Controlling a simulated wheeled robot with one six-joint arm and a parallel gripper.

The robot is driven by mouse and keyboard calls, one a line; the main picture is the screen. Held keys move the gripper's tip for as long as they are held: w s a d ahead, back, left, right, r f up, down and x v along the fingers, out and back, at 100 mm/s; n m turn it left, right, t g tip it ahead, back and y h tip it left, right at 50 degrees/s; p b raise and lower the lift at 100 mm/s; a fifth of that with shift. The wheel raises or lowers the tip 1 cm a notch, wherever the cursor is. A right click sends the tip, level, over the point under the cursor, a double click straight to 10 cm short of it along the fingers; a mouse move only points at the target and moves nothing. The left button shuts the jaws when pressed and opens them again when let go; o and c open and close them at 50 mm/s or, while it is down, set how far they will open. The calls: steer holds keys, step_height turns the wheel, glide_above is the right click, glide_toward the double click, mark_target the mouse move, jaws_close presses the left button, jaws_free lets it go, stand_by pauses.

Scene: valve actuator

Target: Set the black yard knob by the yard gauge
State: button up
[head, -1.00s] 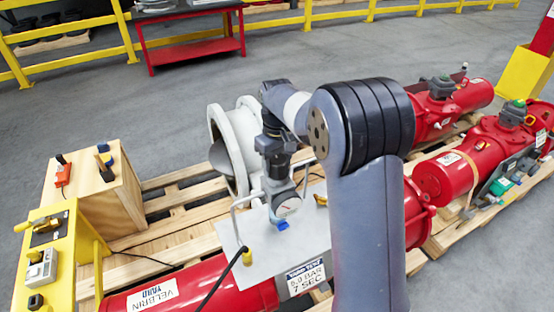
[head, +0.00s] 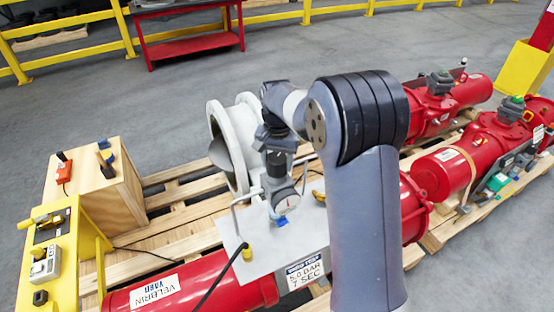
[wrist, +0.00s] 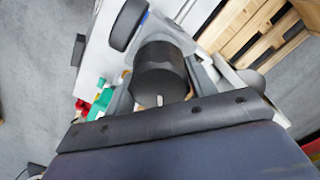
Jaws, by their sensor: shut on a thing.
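The black yard knob (head: 276,163) stands upright on the regulator above the grey panel. In the wrist view the knob (wrist: 160,72) is a dark ribbed cylinder between my two fingers. My gripper (head: 274,148) is shut on it from above; the fingers also show in the wrist view (wrist: 162,80). The yard gauge (head: 286,201), white-faced with a dark rim, sits just below the knob facing the head camera. Its needle is too small to read surely. In the wrist view the gauge (wrist: 127,24) shows edge-on. A plate (head: 305,272) below reads "5.0 BAR 7 SEC".
Metal handles (head: 236,215) flank the regulator. A white flanged pipe (head: 222,150) stands close behind it. The red cylinder (head: 200,290) marked "VELBRIN YARD" lies in front. A yellow control stand (head: 60,262) and wooden box (head: 120,195) are at left.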

mark_target(277, 156)
steer(key=shift+m, duration=0.6)
steer(key=o, duration=1)
steer(key=shift+r, duration=0.15)
step_height(277, 156, up, 11)
steer(key=shift+f+b, duration=0.2)
steer(key=shift+b, duration=0.15)
steer(key=shift+f, duration=0.1)
